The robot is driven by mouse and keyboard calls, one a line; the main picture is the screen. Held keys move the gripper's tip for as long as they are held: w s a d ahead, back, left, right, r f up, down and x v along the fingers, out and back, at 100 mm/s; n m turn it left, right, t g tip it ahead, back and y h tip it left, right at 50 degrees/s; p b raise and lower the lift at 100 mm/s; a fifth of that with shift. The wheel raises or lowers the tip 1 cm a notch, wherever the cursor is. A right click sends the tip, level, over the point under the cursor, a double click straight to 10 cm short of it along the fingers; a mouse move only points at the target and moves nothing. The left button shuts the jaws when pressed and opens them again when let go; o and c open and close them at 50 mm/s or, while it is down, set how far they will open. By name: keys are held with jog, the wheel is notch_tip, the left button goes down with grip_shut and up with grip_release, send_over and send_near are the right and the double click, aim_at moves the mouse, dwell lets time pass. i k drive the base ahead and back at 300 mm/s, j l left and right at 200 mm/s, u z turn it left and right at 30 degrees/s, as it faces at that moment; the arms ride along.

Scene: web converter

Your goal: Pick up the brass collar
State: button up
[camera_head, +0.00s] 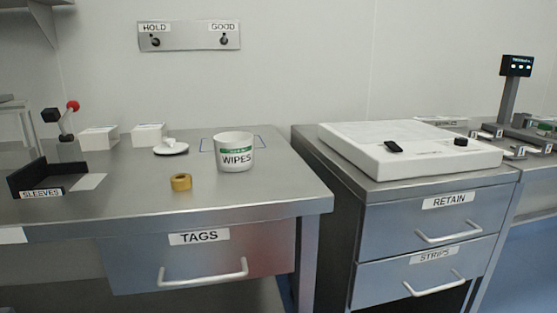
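The brass collar (181,182) is a small, gold-coloured ring. It sits on the steel bench top (130,206) near its front edge, above the TAGS drawer and left of the WIPES tub. Nothing touches it, and the bench around it is bare. My gripper is not in view.
The white WIPES tub (234,152) stands behind and right of the collar, with a small white dish (171,149) behind. A black SLEEVES tray (45,180) is at left, beside white boxes (99,138). A drawer cabinet (430,215) carrying a white slab (400,160) stands right, across a gap.

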aim_at(182, 182)
jog(key=j+u, duration=0.1)
jog(key=u, duration=0.25)
jog(key=j+u, duration=0.15)
jog(key=u, duration=0.6)
jog(key=i+j, duration=0.05)
jog(key=i, duration=0.05)
